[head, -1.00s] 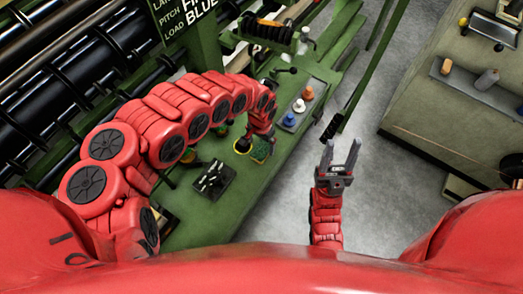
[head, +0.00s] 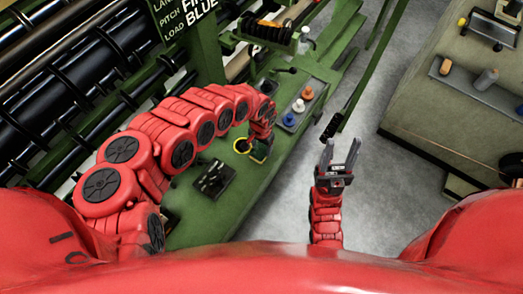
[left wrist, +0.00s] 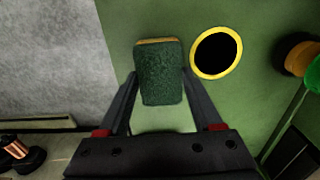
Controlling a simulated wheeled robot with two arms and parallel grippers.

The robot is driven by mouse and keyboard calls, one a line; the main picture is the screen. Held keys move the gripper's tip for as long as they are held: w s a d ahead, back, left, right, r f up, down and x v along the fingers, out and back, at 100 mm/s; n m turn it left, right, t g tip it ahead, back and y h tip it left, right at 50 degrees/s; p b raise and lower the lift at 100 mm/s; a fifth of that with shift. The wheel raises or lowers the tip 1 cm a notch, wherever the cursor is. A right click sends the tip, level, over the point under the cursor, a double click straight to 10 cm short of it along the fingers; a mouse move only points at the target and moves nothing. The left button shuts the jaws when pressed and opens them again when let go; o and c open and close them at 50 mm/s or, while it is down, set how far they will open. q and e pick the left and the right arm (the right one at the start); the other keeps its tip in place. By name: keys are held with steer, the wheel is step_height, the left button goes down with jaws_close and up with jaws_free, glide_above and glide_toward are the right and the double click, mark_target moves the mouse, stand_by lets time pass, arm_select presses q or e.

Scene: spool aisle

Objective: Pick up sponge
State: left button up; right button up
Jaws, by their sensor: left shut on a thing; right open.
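The sponge (left wrist: 159,78) shows in the left wrist view as a dark green block with a yellow-orange edge at its far end. My left gripper (left wrist: 161,92) is shut on it, with one finger along each side. In the head view my left gripper (head: 259,151) is over the green bench and mostly hides the sponge. I cannot tell whether the sponge still touches the bench. My right gripper (head: 340,152) is open and empty, over the grey floor right of the bench.
A yellow ring with a dark centre (left wrist: 216,53) lies right of the sponge. A dark tray with small parts (head: 214,179) is on the bench (head: 205,220). Blue, white and orange knobs (head: 298,106) stand on a grey plate. Black rollers are at left.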

arm_select(q)
steer(key=shift+c, duration=0.4)
steer(key=shift+w+r+b, duration=0.1)
steer(key=shift+r+b, duration=0.2)
steer(key=shift+r, duration=0.45)
steer(key=shift+s+r, duration=0.15)
steer(key=shift+r, duration=0.45)
steer(key=shift+s+r, duration=0.15)
steer(key=shift+r, duration=0.4)
steer(key=s, duration=0.1)
steer(key=s+p, duration=0.1)
steer(key=s, duration=0.3)
steer(key=shift+s+d+r, duration=0.1)
steer(key=shift+d+r, duration=0.25)
steer(key=s+d+p, duration=0.2)
steer(key=s+p, duration=0.7)
steer(key=s, duration=0.1)
steer(key=shift+d+r, duration=0.25)
